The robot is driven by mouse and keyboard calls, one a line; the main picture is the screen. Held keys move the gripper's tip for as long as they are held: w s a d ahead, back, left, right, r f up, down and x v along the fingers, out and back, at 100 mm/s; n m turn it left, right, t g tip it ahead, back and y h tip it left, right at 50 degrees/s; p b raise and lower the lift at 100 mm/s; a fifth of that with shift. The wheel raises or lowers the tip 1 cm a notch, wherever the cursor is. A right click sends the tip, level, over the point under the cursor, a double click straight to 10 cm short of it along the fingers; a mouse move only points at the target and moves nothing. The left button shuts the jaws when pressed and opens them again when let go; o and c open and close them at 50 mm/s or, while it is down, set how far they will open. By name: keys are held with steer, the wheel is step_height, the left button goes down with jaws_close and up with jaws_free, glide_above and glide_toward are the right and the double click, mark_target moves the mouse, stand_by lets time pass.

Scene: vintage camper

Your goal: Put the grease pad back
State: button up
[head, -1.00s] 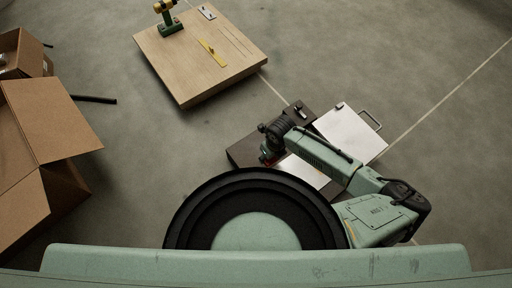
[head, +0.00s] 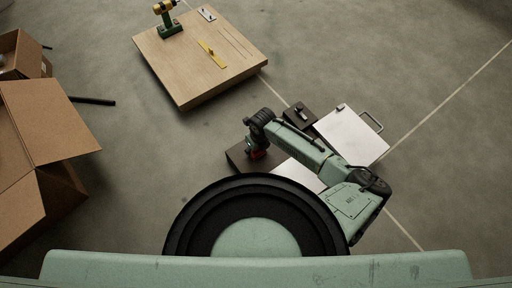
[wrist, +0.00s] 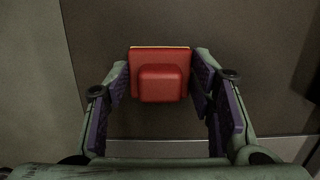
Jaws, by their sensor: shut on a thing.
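My gripper (wrist: 160,84) is shut on a red pad-like block (wrist: 160,62), likely the grease pad, with a raised square middle and a thin pale far edge. The fingers press on its left and right sides. Below it is a flat dark brown surface (wrist: 250,50); I cannot tell whether the block touches it.
A pale metal plate (head: 298,173) lies on the board's near right part, partly behind my arm. A metal panel with a handle (head: 350,134) lies to the right. A wooden board (head: 190,75) holds a drill (head: 168,22) and a yellow tool (head: 212,52). Cardboard boxes (head: 45,120) stand left.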

mark_target(259, 153)
steer(key=shift+f, duration=0.15)
steer(key=o, duration=1)
steer(key=shift+o, duration=0.2)
step_height(259, 153, up, 12)
steer(key=s+d+p, duration=0.1)
steer(key=p, duration=0.1)
steer(key=shift+s+p, duration=0.25)
steer(key=shift+p, duration=0.1)
